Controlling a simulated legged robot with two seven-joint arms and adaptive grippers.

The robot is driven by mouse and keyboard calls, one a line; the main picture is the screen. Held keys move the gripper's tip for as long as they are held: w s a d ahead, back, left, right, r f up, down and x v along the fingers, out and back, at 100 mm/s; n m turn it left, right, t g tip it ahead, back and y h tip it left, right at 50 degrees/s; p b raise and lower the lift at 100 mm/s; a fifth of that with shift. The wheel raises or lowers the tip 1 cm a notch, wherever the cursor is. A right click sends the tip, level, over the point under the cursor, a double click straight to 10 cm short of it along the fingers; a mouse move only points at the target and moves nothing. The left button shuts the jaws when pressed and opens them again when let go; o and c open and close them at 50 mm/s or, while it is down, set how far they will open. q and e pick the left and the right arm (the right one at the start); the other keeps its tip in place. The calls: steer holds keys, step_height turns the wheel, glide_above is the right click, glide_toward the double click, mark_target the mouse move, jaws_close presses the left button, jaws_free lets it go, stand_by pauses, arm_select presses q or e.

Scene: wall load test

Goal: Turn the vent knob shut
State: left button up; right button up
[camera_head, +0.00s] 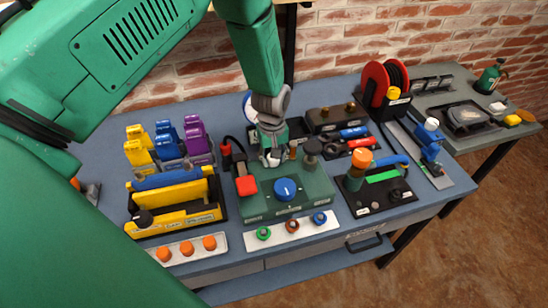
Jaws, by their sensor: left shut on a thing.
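A green control box (300,202) stands on the blue-grey workbench. A round blue dial (286,189) with a white mark is on its front part, a red block (246,186) is at its left, and a dark round knob (312,148) is at its back right. My left gripper (273,160) points down at the back middle of the box, shut on a small part there. That part, apparently the vent knob, is almost wholly hidden by the fingers, so its angle cannot be read. My right gripper is not in view.
A yellow tool carrier (178,214) and coloured clamps (170,145) stand left. A black plate with an orange-topped valve (360,160) stands right, a red cable reel (385,80) behind it. A strip with coloured rings (292,228) lies in front. A brick wall is behind.

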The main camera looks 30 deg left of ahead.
arm_select(q)
steer(key=m, duration=0.5)
steer(key=shift+w+r+m, duration=0.15)
steer(key=shift+w+m, duration=0.15)
steer(key=shift+m, duration=0.1)
stand_by(0.4)
steer(key=o, duration=1.1)
steer(key=shift+o, duration=0.2)
steer(key=shift+s, duration=0.1)
steer(key=shift+r, duration=0.35)
step_height(320, 180, up, 11)
steer(key=shift+a, duration=0.2)
